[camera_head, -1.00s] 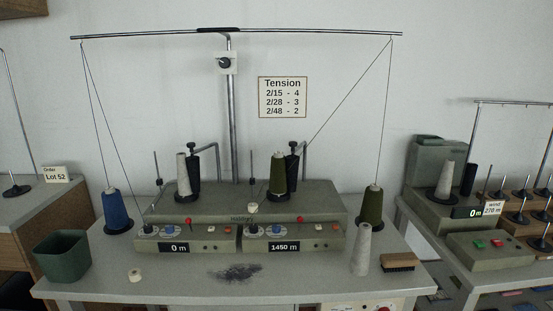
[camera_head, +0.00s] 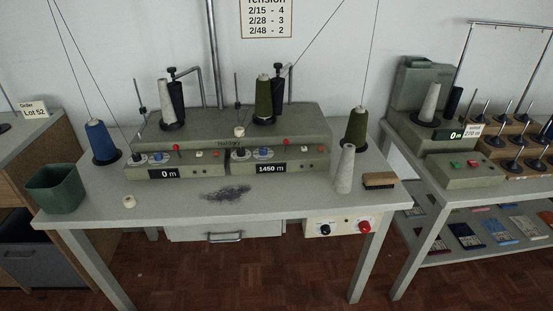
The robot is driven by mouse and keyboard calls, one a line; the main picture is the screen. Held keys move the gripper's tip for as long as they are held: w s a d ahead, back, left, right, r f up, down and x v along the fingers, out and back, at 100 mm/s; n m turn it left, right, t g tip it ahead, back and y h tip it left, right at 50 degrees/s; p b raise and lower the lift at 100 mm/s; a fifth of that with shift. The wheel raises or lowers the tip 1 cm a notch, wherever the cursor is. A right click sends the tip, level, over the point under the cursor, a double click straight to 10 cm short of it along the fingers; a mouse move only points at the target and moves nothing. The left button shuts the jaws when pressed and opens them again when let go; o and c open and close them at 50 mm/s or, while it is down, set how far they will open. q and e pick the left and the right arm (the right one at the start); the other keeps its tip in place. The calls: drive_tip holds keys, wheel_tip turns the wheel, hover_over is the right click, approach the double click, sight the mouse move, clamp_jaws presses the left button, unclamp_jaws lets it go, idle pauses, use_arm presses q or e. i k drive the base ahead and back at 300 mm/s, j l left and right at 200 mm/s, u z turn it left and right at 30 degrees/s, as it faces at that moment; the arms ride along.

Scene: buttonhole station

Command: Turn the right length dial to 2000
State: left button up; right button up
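The right unit of the winding machine (camera_head: 315,158) has a display (camera_head: 271,168) reading 1450 m. At its left are two round dials: one with a dark knob (camera_head: 240,154) and a wider one with a blue knob (camera_head: 263,153). Their markings are too small to read, so I cannot tell which is the length dial. The left unit has a similar blue-knobbed dial (camera_head: 158,157) and a display (camera_head: 170,173) reading 0 m. Neither of my grippers is in view.
A grey cone (camera_head: 345,169) and a brush (camera_head: 379,180) stand at the table's right. A green bin (camera_head: 55,188), a small white ring (camera_head: 129,201) and dark lint (camera_head: 226,193) are on the left and front. Below the tabletop are a drawer (camera_head: 224,232) and a knob panel (camera_head: 342,227).

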sight(263, 150)
drive_tip(key=i+l+u, duration=0.2)
drive_tip(key=u, duration=0.15)
drive_tip(key=i+l+u, duration=0.25)
drive_tip(key=u, duration=0.15)
drive_tip(key=i+l+u, duration=0.15)
drive_tip(key=l+u, duration=0.2)
